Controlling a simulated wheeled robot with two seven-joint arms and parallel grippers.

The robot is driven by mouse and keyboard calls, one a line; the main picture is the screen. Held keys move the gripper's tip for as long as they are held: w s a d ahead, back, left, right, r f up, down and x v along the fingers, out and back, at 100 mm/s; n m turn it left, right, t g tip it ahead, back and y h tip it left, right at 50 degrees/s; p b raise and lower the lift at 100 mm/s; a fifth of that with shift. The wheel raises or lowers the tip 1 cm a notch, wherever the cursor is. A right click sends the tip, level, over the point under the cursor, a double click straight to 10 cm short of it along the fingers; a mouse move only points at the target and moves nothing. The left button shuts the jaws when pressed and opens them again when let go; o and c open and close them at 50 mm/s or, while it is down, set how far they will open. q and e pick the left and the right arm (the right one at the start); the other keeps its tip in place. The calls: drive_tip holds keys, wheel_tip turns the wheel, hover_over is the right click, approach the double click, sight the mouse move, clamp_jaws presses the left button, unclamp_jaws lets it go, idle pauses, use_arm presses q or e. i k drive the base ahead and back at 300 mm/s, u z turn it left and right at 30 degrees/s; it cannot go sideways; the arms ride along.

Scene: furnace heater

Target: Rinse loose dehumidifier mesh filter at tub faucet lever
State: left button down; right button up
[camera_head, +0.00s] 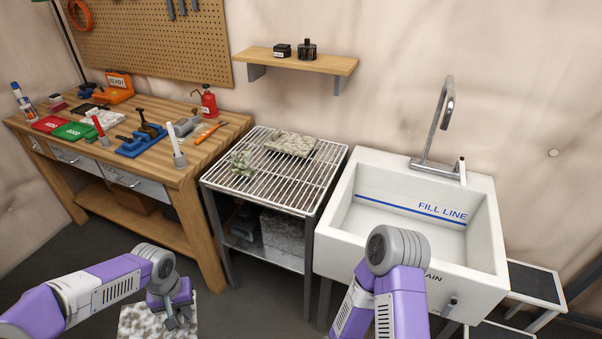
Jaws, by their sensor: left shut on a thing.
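The tub (340,215) is a white sink with a blue "FILL LINE" inside, at the right; no water shows in it. Its faucet (443,115) curves up behind it, with a small upright lever (461,170) at the rim. My left gripper (176,320) is low at the bottom left, shut on a grey-white speckled panel (140,322), apparently the mesh filter, cut by the picture's edge. My right arm stands before the tub's front; its gripper is not in view.
A wire rack (230,182) between bench and tub holds another speckled slab (292,144) and a small greenish clump (241,163). The wooden bench (215,145) is crowded with tools. A drain handle (449,305) sits on the tub's front. A step stool (535,280) stands at the right.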

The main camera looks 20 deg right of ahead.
sight(463, 183)
drive_tip(key=u, duration=1.1)
drive_tip(key=k, duration=1.55)
drive_tip(key=z, duration=2.3)
drive_tip(key=i, duration=0.15)
drive_tip(key=u, duration=0.05)
